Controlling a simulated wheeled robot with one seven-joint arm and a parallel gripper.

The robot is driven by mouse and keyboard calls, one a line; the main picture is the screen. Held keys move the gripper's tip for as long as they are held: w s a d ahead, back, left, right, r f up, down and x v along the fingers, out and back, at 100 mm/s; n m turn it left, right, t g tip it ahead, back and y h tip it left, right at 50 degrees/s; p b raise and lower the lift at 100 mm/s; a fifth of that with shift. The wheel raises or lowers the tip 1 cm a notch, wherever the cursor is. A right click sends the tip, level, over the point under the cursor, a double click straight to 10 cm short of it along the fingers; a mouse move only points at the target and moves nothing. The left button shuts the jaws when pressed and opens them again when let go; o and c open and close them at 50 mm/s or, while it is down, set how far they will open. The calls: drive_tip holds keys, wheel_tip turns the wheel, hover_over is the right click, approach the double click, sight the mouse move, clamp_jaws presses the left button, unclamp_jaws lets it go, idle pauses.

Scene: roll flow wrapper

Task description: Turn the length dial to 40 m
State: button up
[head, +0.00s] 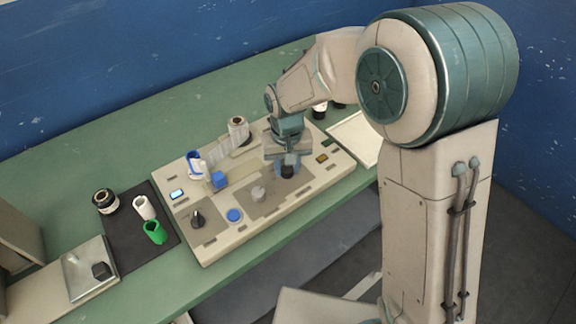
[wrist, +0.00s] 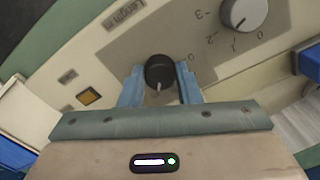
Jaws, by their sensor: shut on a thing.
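The length dial is a black round knob with a white pointer line, seen in the wrist view (wrist: 160,74) and, partly hidden by my gripper, in the head view (head: 288,172). A "Length m" label (wrist: 123,12) shows near it. My gripper (wrist: 160,85) is shut on the dial, one blue-grey finger on each side; it is over the panel in the head view (head: 287,166). The pointer faces down in the wrist view, toward my gripper's body. A "0" mark shows right of the dial; its other scale marks are hidden or unreadable.
A grey dial (wrist: 243,13) marked 0 to 3 sits close by. The cream panel (head: 216,243) also carries a blue button (head: 235,215), a black knob (head: 197,218) and a roll (head: 238,127). A dark mat (head: 125,240) with green and white tubes lies left.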

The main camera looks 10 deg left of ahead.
sight(287, 168)
drive_tip(key=shift+m, duration=0.3)
drive_tip(key=o, duration=1)
wheel_tip(287, 168, up, 14)
drive_tip(key=shift+f, duration=0.1)
idle(0.4)
